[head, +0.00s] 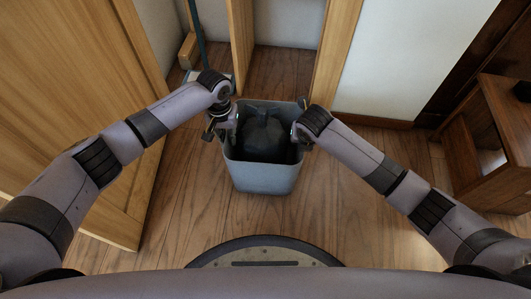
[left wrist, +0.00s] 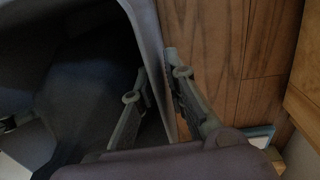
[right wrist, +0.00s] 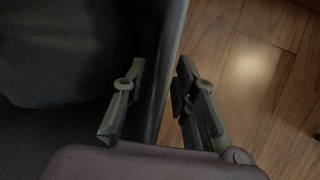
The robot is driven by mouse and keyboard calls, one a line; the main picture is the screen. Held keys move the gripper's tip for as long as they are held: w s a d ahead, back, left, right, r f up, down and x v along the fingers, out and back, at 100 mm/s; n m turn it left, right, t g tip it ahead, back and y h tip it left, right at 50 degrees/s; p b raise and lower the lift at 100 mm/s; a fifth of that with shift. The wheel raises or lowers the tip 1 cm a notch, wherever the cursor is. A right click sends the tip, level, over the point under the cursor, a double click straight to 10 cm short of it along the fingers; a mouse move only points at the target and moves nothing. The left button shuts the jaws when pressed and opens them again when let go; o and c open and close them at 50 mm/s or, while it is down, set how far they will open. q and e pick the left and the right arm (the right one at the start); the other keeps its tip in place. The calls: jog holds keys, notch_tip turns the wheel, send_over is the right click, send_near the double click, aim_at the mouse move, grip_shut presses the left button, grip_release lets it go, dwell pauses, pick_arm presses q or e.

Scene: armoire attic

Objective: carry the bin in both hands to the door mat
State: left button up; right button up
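The grey bin (head: 264,179) stands upright on the wooden floor in front of me, with a dark bag-like lump (head: 264,136) inside. My left gripper (head: 222,132) is at its left rim. In the left wrist view, the fingers (left wrist: 157,65) straddle the bin's wall (left wrist: 150,30), one inside and one outside. My right gripper (head: 299,136) is at the right rim. In the right wrist view, its fingers (right wrist: 160,64) also straddle the wall (right wrist: 172,30), with a small gap showing. Both look open around the wall. I cannot make out a door mat.
A wooden door or panel (head: 75,90) stands close on the left. A wooden frame (head: 333,55) and white wall (head: 400,55) are behind the bin. A brown wooden cabinet (head: 490,150) stands at the right. Bare floor (head: 345,215) lies in front of the bin.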

jog(key=shift+w+f, duration=0.2)
jog(key=shift+f, duration=0.3)
jog(key=shift+c, duration=0.3)
grip_shut()
jog(key=shift+r, duration=0.1)
dwell(0.5)
